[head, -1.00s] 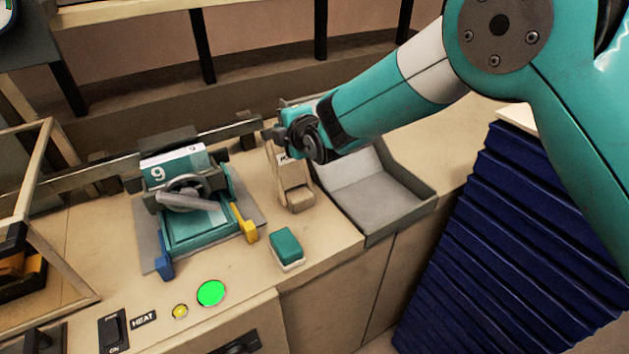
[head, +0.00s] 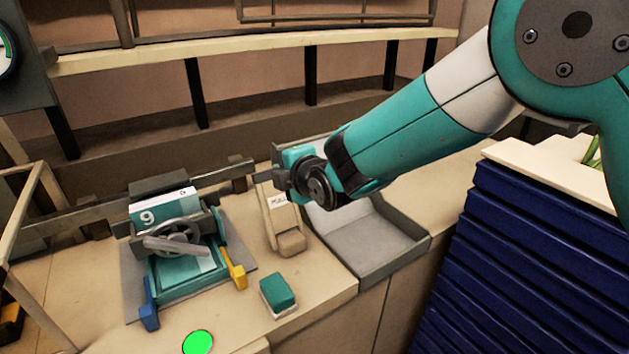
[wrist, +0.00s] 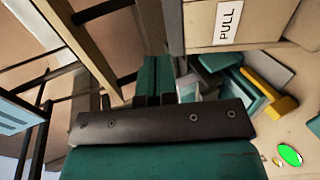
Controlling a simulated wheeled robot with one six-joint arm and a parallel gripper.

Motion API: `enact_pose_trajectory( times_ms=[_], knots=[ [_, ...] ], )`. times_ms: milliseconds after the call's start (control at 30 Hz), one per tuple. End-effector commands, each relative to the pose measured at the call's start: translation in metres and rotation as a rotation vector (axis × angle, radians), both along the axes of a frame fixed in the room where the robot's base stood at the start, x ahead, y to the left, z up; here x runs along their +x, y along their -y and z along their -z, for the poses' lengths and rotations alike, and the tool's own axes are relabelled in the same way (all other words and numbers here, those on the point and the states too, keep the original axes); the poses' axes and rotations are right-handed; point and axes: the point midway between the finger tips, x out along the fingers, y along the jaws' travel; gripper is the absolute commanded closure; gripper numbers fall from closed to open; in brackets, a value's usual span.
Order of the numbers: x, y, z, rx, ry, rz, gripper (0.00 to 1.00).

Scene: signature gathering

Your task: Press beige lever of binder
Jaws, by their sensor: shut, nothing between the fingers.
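The beige lever (head: 290,243) with a "PULL" label stands upright on the counter, right of the machine with the handwheel (head: 176,240). In the wrist view the lever (wrist: 195,28) fills the upper right, close by, its label facing the camera. My gripper (wrist: 157,72) is shut and empty, its teal fingers side by side, left of the lever in that view. In the head view my wrist is above and just behind the lever's top, and the fingertips are hidden. I cannot tell whether they touch the lever.
A grey tray (head: 372,240) lies right of the lever. A teal-topped block (head: 278,292) and a green button (head: 198,342) are in front. A dark blue ribbed stack (head: 520,270) stands at right. A rail and shelf (head: 250,50) run behind.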

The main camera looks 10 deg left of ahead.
Motion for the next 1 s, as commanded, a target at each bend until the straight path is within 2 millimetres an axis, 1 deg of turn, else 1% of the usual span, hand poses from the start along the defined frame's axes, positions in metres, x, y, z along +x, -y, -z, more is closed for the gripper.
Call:
enact_pose_trajectory(
  times_ms=[33, 200, 300, 400, 567, 900, 967, 1000],
  knots=[
    [-0.010, 0.007, 0.001, 0.002, 0.001, -0.002, 1.00],
    [-0.031, 0.035, -0.016, 0.002, 0.002, 0.009, 1.00],
    [-0.042, 0.045, -0.023, 0.000, 0.001, 0.009, 1.00],
    [-0.050, 0.051, -0.029, -0.001, -0.001, 0.009, 1.00],
    [-0.056, 0.055, -0.033, -0.002, -0.002, 0.009, 1.00],
    [-0.057, 0.055, -0.034, -0.001, -0.007, 0.009, 1.00],
    [-0.059, 0.061, -0.034, 0.013, -0.042, 0.023, 1.00],
    [-0.061, 0.069, -0.034, 0.032, -0.092, 0.044, 1.00]
  ],
)
